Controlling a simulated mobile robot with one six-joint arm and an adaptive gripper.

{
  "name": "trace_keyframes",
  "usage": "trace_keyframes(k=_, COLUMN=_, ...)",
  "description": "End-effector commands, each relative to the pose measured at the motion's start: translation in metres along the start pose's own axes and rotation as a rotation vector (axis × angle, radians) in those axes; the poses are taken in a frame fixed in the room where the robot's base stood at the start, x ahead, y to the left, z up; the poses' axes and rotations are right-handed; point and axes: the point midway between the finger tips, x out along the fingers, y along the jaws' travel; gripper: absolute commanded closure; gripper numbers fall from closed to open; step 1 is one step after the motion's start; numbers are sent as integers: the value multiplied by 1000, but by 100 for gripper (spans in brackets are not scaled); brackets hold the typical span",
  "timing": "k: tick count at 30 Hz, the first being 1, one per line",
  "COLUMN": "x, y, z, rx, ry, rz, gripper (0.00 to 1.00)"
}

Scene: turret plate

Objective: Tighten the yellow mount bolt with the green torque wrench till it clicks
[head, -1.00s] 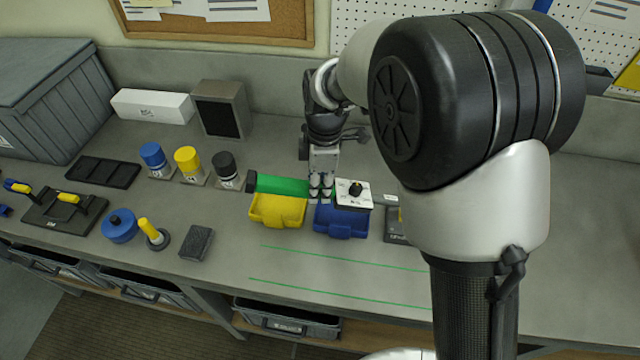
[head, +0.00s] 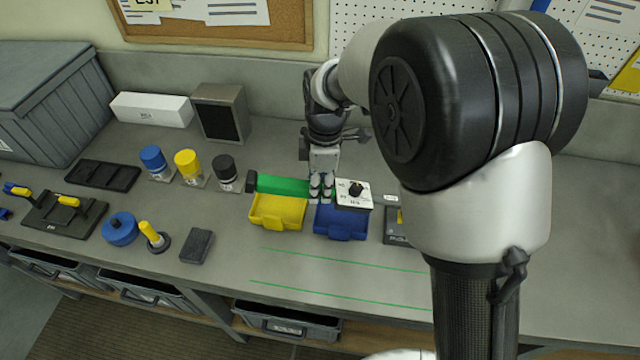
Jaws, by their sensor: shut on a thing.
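The green torque wrench (head: 283,185) lies level across the picture, with its black end at the left, above the back of a yellow bin. My gripper (head: 320,184) points down and is shut on the wrench at the right end of its green part. The wrench's head is hard to make out behind and beside my fingers. I cannot make out the yellow mount bolt for certain. A small yellow piece (head: 400,216) shows on a dark plate (head: 394,235) right of the blue bin, partly hidden by my arm.
A yellow bin (head: 277,220) and a blue bin (head: 341,228) stand below my gripper. A white block with a black knob (head: 355,189) is close at its right. Blue, yellow and black-topped pots (head: 188,164) stand left. The bench front with green lines (head: 335,265) is clear.

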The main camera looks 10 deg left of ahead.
Motion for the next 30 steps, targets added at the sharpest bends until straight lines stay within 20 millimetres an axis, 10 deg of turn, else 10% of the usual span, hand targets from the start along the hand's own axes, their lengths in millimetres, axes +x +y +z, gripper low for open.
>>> trace_keyframes(k=30, x=-45, y=1, z=-2, rx=0, ry=0, rz=4, gripper=100)
